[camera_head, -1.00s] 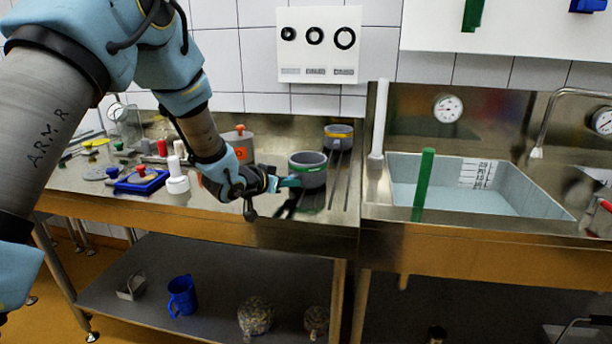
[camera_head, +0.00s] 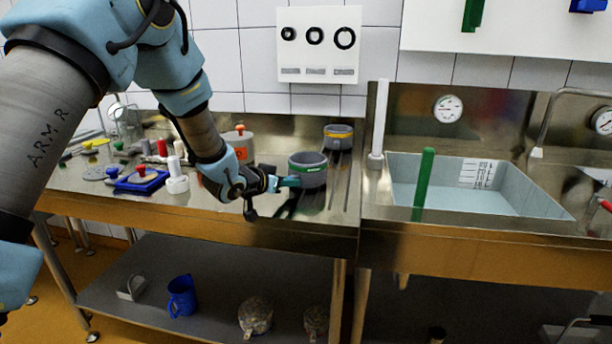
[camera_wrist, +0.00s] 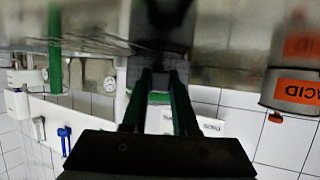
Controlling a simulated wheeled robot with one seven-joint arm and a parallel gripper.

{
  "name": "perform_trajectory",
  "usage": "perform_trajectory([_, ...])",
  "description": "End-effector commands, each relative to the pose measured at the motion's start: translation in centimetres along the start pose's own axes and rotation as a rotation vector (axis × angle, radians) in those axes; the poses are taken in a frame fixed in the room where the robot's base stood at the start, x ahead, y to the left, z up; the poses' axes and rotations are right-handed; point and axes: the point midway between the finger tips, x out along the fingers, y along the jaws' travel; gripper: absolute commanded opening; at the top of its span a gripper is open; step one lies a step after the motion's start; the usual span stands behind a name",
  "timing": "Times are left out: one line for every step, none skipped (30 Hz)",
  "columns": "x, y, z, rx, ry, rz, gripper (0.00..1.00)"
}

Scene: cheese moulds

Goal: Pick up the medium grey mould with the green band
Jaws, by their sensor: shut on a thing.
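The grey mould with the green band (camera_head: 307,169) is upright at the steel counter, left of the sink. My gripper (camera_head: 290,182) is at its left side, with its jaws shut on the mould's wall. In the wrist view the two green fingers (camera_wrist: 160,100) reach to a dark, blurred shape, which seems to be the mould (camera_wrist: 160,40). I cannot tell whether the mould's base touches the counter. A smaller grey mould with a yellow band (camera_head: 338,137) stands behind it to the right.
A grey container with an orange label (camera_head: 239,144) stands behind my gripper; its ACID label (camera_wrist: 298,91) shows in the wrist view. A white post (camera_head: 378,120), a green upright bar (camera_head: 424,180) and the sink (camera_head: 510,203) lie right. A blue tray (camera_head: 141,182) and white bottle (camera_head: 177,184) lie left.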

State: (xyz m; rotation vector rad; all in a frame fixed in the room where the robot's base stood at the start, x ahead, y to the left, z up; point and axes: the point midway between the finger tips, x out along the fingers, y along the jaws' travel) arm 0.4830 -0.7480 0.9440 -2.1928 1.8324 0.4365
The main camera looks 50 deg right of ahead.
Motion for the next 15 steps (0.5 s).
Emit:
perform_trajectory([0.0,0.0,-0.1,0.000,0.002,0.000,0.00])
perform_trajectory([0.0,0.0,-0.1,0.000,0.002,0.000,0.00])
perform_trajectory([0.0,0.0,-0.1,0.000,0.002,0.000,0.00])
perform_trajectory([0.0,0.0,-0.1,0.000,0.002,0.000,0.00])
perform_trajectory([0.0,0.0,-0.1,0.000,0.002,0.000,0.00])
perform_trajectory([0.0,0.0,-0.2,0.000,0.002,0.000,0.00])
perform_trajectory([-0.1,0.0,-0.3,0.001,0.003,0.000,0.00])
perform_trajectory([-0.2,0.0,-0.6,0.001,0.004,0.000,0.00])
perform_trajectory([-0.3,0.0,-1.0,0.001,0.005,0.000,0.00])
perform_trajectory([-0.5,0.0,-1.3,0.002,0.005,0.000,0.00])
perform_trajectory([-0.6,0.0,-1.7,0.002,0.006,0.000,0.00])
perform_trajectory([-0.9,-0.1,-2.4,0.002,0.007,-0.001,0.00])
perform_trajectory([-1.2,-0.1,-2.9,0.002,0.007,-0.002,0.00])
perform_trajectory([-1.4,-0.1,-3.5,0.002,0.008,-0.002,0.00])
perform_trajectory([-1.7,-0.1,-4.3,0.003,0.007,-0.001,0.00])
